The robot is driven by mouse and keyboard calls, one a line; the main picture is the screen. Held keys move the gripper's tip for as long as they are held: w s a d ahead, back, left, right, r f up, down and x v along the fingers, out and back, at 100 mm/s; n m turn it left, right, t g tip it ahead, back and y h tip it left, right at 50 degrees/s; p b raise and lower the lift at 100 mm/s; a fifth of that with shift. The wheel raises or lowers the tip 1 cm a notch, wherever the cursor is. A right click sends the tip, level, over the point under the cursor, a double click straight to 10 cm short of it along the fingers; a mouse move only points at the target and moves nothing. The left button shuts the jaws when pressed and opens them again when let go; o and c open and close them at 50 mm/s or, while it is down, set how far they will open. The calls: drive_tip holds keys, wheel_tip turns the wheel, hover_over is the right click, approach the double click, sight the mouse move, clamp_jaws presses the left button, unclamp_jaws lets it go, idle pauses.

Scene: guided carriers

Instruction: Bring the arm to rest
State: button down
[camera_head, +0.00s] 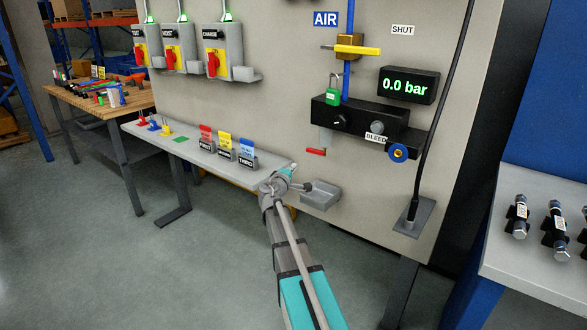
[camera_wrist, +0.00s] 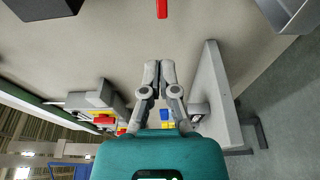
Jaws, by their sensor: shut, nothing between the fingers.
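My arm reaches up from the bottom of the head view, its end in front of the grey panel, by the right end of the narrow shelf (camera_head: 185,147). My gripper (camera_wrist: 159,66) shows clearly in the wrist view, its two grey fingers together and nothing between them. In the head view its fingers are small and hard to make out beside the teal wrist part. It appears apart from the panel, but the exact gap cannot be told. The small grey tray (camera_head: 321,197) on the panel is just right of my arm's end.
The panel carries a gauge reading 0.0 bar (camera_head: 408,86), a yellow valve handle (camera_head: 357,50), a green padlock (camera_head: 334,98) and red-handled switches (camera_head: 213,63). Red, yellow and blue tags (camera_head: 225,142) stand on the shelf. A bench with dark cylinders (camera_head: 517,217) is at right. Floor is open at left.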

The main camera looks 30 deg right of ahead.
idle(0.4)
drive_tip(key=s+a+f+m+g+y, duration=0.7)
drive_tip(key=s+a+f+m, duration=0.1)
drive_tip(key=s+a+f, duration=0.75)
drive_tip(key=s+a+f+g+y, duration=0.35)
drive_tip(key=s+a+y, duration=0.35)
drive_tip(key=s+a, duration=0.8)
wheel_tip(320, 180, up, 17)
drive_tip(key=w+a+p, duration=0.1)
drive_tip(key=w+p, duration=0.1)
drive_tip(key=p, duration=1.4)
drive_tip(key=shift+w+a+f, duration=0.15)
drive_tip(key=shift+w+a, duration=0.15)
drive_tip(key=shift+w, duration=0.05)
drive_tip(key=shift+g, duration=0.25)
